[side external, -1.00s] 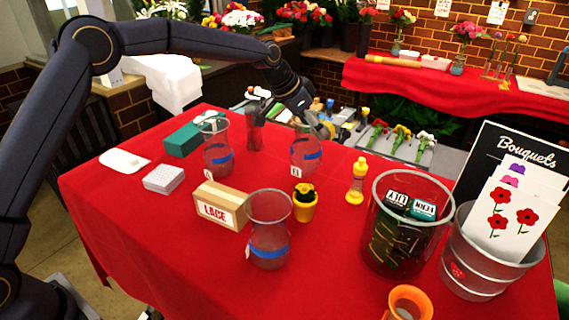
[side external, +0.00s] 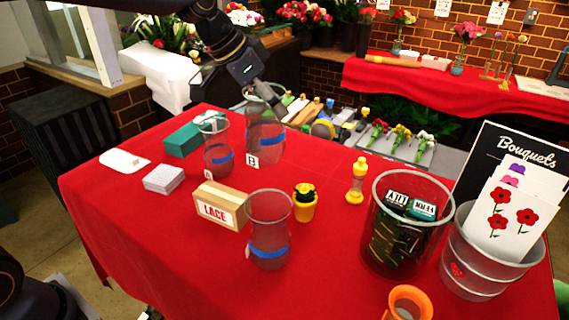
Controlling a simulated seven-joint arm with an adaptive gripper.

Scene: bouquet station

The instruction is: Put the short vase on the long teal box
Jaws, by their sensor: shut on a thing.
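The short vase (side external: 266,140) is clear glass with a blue band and a tag marked B. My gripper (side external: 262,98) reaches down from above and is shut on its rim area; the fingertips are hard to make out. The vase looks raised above the red table, to the right of vase A. The long teal box (side external: 182,141) lies at the table's back left, partly hidden by vase A (side external: 217,160). No vase shows on its visible top.
A third banded vase (side external: 268,235) stands in front, beside the LACE box (side external: 220,206). A white perforated block (side external: 164,179) and white pad (side external: 124,160) lie left. A yellow pot (side external: 305,203), yellow bottle (side external: 356,182) and clear bucket (side external: 408,240) stand right.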

